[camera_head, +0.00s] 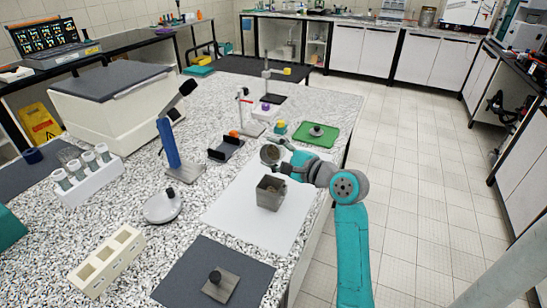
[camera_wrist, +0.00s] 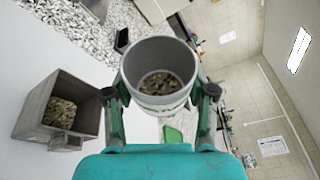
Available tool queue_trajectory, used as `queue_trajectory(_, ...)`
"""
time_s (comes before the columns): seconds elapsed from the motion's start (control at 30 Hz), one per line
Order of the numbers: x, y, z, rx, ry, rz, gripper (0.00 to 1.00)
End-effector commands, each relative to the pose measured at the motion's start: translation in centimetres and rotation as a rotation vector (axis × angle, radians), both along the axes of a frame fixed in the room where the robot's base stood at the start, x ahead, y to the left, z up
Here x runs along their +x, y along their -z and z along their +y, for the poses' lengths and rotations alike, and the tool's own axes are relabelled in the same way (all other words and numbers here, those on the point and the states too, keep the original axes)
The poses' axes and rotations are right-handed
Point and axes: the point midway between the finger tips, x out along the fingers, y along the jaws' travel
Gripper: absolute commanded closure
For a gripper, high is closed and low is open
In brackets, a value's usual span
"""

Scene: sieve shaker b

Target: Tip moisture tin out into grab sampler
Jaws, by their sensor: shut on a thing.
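The moisture tin (camera_wrist: 159,95) is a round grey cup held between the fingers of my gripper (camera_wrist: 160,98). Brown grains lie in its bottom, and its open mouth faces the wrist camera. In the head view the tin (camera_head: 269,154) is held above and just behind the grab sampler (camera_head: 270,197). The grab sampler is a square grey open box on a white sheet, with brown grains inside. It also shows at the left of the wrist view (camera_wrist: 45,97), apart from the tin. In the head view my gripper (camera_head: 279,152) is shut on the tin.
The white sheet (camera_head: 235,205) around the box is mostly clear. A green mat (camera_head: 325,138) with a dark-knobbed item lies behind. A blue stand (camera_head: 170,145), a white round lidded dish (camera_head: 163,207), a tube rack (camera_head: 90,182) and a dark mat (camera_head: 180,277) stand left and front.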

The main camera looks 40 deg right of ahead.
Motion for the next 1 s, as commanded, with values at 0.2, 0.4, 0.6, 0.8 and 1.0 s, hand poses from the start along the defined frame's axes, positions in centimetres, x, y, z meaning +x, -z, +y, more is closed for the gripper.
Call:
queue_trajectory(0.2, 0.0, -0.8, -0.1, 0.181, 0.002, 0.094, 0.67)
queue_trajectory(0.4, 0.0, -1.3, -0.1, 0.365, 0.002, 0.189, 0.67)
queue_trajectory(0.6, 0.0, -1.9, -0.1, 0.560, 0.000, 0.290, 0.67)
queue_trajectory(0.8, 0.0, -2.5, -0.1, 0.764, 0.001, 0.395, 0.67)
queue_trajectory(1.0, 0.0, -2.9, -0.1, 0.935, 0.001, 0.484, 0.67)
